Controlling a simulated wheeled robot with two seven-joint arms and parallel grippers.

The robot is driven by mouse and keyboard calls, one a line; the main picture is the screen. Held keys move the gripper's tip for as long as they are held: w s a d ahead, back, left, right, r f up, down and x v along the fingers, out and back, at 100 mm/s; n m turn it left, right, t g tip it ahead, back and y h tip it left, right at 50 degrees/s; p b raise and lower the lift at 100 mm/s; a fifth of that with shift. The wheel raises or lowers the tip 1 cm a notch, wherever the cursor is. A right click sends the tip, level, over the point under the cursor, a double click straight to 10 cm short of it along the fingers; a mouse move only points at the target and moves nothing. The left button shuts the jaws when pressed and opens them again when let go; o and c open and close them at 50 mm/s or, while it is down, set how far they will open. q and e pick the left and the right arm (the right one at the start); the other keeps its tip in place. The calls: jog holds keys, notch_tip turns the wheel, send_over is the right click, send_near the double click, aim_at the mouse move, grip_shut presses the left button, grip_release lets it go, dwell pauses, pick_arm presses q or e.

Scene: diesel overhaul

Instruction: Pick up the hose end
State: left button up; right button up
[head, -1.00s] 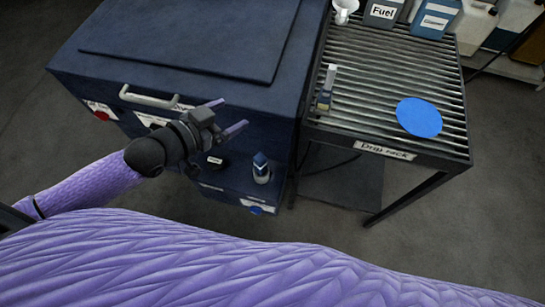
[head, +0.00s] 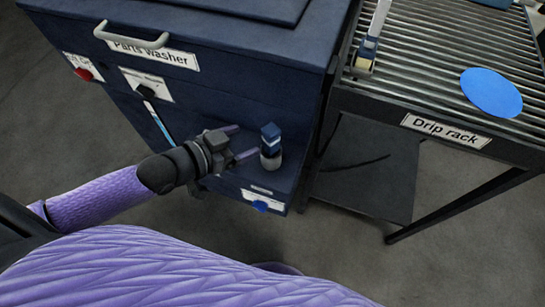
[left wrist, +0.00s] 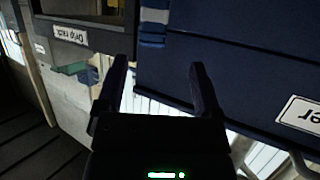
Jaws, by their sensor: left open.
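What looks like the hose end (head: 270,143), a small upright piece with a dark blue top, a pale band and a grey base, stands on the low ledge at the front of the parts washer (head: 225,85). A blue-and-white banded piece, likely the same one, shows at the top of the left wrist view (left wrist: 153,22). My left gripper (head: 247,142) is open and empty, just left of the piece, with its fingers pointing toward it. In the left wrist view the jaws (left wrist: 157,66) have nothing between them. My right gripper is not in view.
The slatted drip rack (head: 440,75) stands on the right, with a blue disc (head: 491,92) and a brush-like tool (head: 371,42) on it. The washer's handle (head: 130,38) juts out above my arm.

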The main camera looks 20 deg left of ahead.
aim_at(266, 137)
pick_arm(q)
jog(key=shift+w+d+f, duration=0.1)
jog(key=shift+w+f, duration=0.05)
jog(key=b+x, duration=0.1)
jog(key=x, duration=0.2)
jog(key=b+x, duration=0.2)
jog(key=x, duration=0.1)
jog(key=b+x, duration=0.1)
jog(key=x, duration=0.2)
jog(key=shift+s+d+f+b, duration=0.1)
jog(key=shift+s+d+b, duration=0.15)
jog(key=shift+d+b, duration=0.1)
jog(key=shift+w+d, duration=0.15)
jog(key=shift+w, duration=0.1)
jog(key=c, duration=1.1)
grip_shut()
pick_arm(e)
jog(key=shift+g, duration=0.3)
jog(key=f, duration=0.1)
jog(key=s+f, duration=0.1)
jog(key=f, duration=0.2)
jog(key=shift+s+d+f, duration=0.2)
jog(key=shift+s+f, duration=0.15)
